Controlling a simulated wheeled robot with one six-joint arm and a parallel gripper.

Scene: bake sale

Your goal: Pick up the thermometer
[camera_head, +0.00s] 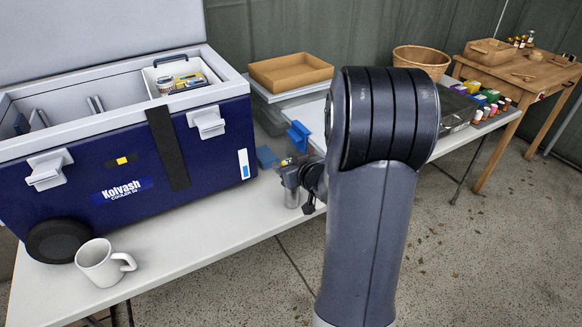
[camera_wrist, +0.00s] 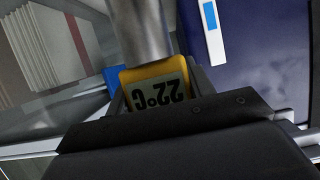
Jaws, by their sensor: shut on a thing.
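The thermometer (camera_wrist: 157,85) is a small yellow-framed block with a grey display that reads 22°C upside down in the wrist view. My gripper (camera_wrist: 160,100) is shut on it, with dark jaws on both sides and its lower part hidden behind the gripper body. In the head view, my gripper (camera_head: 291,172) is at the right of the blue cooler, above the white table, partly hidden by my arm. Only a small yellow spot shows there. A shiny metal cylinder (camera_wrist: 139,30) stands close beyond the thermometer; I cannot tell whether they touch.
The open blue cooler (camera_head: 110,185) stands close to the left of my gripper on the white table (camera_head: 190,262). A cardboard tray (camera_head: 290,72) lies behind.

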